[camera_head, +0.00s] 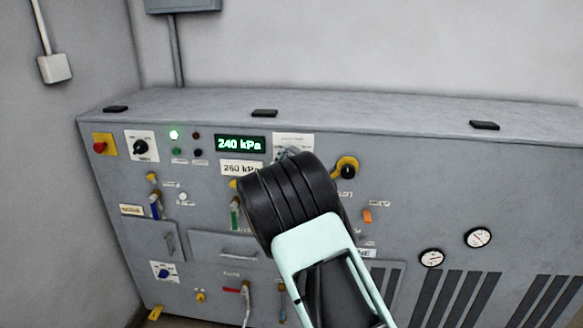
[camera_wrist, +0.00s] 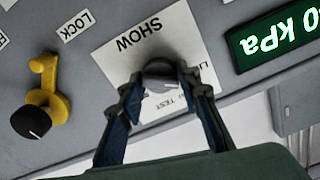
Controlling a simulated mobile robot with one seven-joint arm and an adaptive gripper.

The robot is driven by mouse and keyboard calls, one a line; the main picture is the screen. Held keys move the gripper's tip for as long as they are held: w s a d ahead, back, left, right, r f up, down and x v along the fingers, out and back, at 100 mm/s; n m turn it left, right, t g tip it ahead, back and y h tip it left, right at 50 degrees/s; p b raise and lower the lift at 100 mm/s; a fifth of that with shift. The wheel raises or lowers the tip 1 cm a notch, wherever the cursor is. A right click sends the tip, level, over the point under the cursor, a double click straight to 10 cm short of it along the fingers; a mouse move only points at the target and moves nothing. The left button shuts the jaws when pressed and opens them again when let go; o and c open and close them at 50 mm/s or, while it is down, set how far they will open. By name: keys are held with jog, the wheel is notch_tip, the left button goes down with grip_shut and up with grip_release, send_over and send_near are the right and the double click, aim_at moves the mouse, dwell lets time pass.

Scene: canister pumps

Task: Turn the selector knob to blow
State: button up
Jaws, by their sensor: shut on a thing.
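The knob sits on a white plate (camera_wrist: 134,52) marked SHOW, with TEST and another partly hidden word; no BLOW mark is readable. In the head view my arm covers most of this knob, and the plate's top (camera_head: 293,138) shows above it. Another selector, a black knob (camera_head: 140,147) on a white plate, sits at the panel's upper left; its words are too small to read.
A green display (camera_head: 240,143) reads 240 kPa, above a white 260 kPa label (camera_head: 241,168). A black knob with a yellow lever (camera_head: 347,170) sits just right of my arm; it also shows in the wrist view (camera_wrist: 32,122). A red button (camera_head: 100,146) and several valve handles are further left.

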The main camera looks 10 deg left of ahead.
jog(key=m+b, duration=2.4)
jog(key=shift+b, duration=0.3)
jog(key=shift+m, duration=0.3)
jog(key=o, duration=1.1)
